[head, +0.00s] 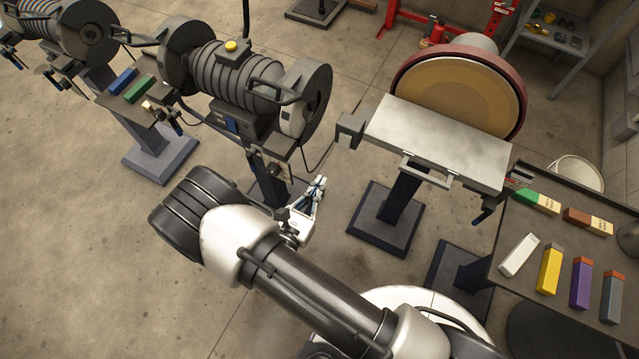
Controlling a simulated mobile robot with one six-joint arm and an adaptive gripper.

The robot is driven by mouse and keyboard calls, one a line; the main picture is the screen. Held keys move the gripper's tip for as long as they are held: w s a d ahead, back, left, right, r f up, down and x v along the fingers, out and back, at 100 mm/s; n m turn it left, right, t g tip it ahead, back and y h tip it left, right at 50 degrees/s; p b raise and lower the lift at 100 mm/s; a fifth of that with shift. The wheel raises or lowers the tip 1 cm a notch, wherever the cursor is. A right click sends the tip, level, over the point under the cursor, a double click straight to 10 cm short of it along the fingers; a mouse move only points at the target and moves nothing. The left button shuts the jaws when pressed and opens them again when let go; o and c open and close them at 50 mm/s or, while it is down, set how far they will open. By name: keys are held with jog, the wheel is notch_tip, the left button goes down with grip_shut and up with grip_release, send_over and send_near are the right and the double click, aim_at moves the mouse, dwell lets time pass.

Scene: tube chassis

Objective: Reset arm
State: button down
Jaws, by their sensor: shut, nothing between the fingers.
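My gripper (320,184) is in the middle of the head view, at the end of my arm, which reaches up from the bottom right and bends at a black joint. Its fingers are shut and hold nothing. They point up and to the right. In the picture the gripper lies over open floor between the stand of a bench grinder (232,84) and the stand of a disc sander (462,90). It appears apart from both machines. The far side of the gripper is hidden.
A dark table (515,265) at the right bears several coloured bars, such as a yellow bar (549,268) and a purple bar (580,283). The sander's grey work table (440,140) juts toward me. Another grinder (70,32) stands at the far left. The floor at lower left is clear.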

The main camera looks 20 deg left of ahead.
dwell(0.3)
jog(key=w+d+r+m+g+h, duration=0.3)
jog(key=d+r+m+g+h, duration=0.15)
jog(key=d+r+m, duration=0.3)
jog(key=w+d+r+m+g+h, duration=0.3)
jog(key=d+r+m+h, duration=0.3)
jog(key=d+r, duration=0.2)
jog(key=s+d+r+m+g+y, duration=0.2)
jog(key=s+d+r+m+g, duration=0.4)
jog(key=d+r+m+g, duration=0.4)
jog(key=s+d+r+m+t+y, duration=0.3)
jog(key=s+r+m+t+y, duration=0.2)
jog(key=s+m+y, duration=0.5)
notch_tip(320, 180, up, 2)
jog(key=shift+d+r+m+b, duration=0.15)
jog(key=shift+d+m+b, duration=0.25)
jog(key=shift+m, duration=0.35)
